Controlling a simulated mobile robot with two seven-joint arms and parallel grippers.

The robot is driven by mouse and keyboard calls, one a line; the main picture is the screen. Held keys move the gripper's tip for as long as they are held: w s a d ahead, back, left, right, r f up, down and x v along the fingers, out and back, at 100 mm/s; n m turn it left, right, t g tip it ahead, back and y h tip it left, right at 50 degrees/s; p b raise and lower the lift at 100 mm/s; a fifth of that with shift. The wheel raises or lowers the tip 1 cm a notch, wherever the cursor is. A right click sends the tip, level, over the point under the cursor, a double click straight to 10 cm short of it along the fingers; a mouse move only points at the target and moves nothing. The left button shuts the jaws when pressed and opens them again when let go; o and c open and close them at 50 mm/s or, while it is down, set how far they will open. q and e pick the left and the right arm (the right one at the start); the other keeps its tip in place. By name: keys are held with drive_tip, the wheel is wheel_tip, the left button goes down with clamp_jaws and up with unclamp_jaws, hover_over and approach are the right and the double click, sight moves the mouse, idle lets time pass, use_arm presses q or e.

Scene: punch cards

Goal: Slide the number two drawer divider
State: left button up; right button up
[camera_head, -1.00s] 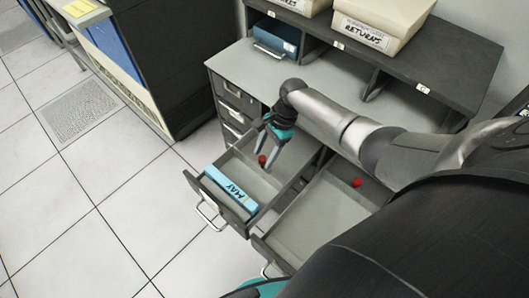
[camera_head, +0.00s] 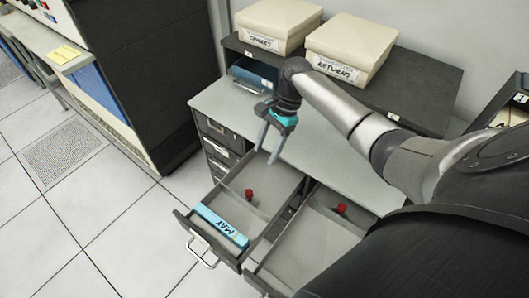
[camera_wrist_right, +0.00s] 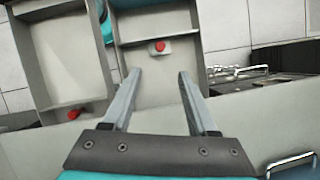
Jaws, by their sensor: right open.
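Two grey drawers stand pulled out side by side in the head view. The left drawer (camera_head: 222,262) holds a blue box marked MAY (camera_head: 221,226) near its front and a divider with a red knob (camera_head: 249,194). The right drawer (camera_head: 300,262) has another red knob (camera_head: 341,208). I cannot read a number on either. My right gripper (camera_head: 269,148) is open and empty, above the back of the left drawer. In the right wrist view the left drawer's red knob (camera_wrist_right: 159,46) shows beyond the open fingers (camera_wrist_right: 157,78). My left gripper is out of view.
The desk top (camera_head: 330,160) behind the drawers is clear. Cream boxes marked SPARES (camera_head: 278,25) and RETURNS (camera_head: 350,48) sit on the dark shelf above. A blue binder (camera_head: 253,75) is in the cubby. A dark cabinet (camera_head: 135,70) stands at the left; floor lies between.

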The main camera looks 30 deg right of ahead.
sight(249, 191)
drive_tip(key=a+f+m+b, duration=0.2)
drive_tip(key=f+m+b, duration=0.2)
drive_tip(key=m, duration=0.6)
drive_tip(key=a+f+m+g+b, duration=0.1)
drive_tip(key=f+m+b, duration=0.4)
drive_tip(key=m, duration=0.5)
drive_tip(key=a+f+m+g+h+b, duration=0.1)
drive_tip(key=a+f+m+b, duration=0.2)
drive_tip(key=m, duration=0.7)
wheel_tip(249, 191, down, 2)
drive_tip(key=shift+b, duration=1.25)
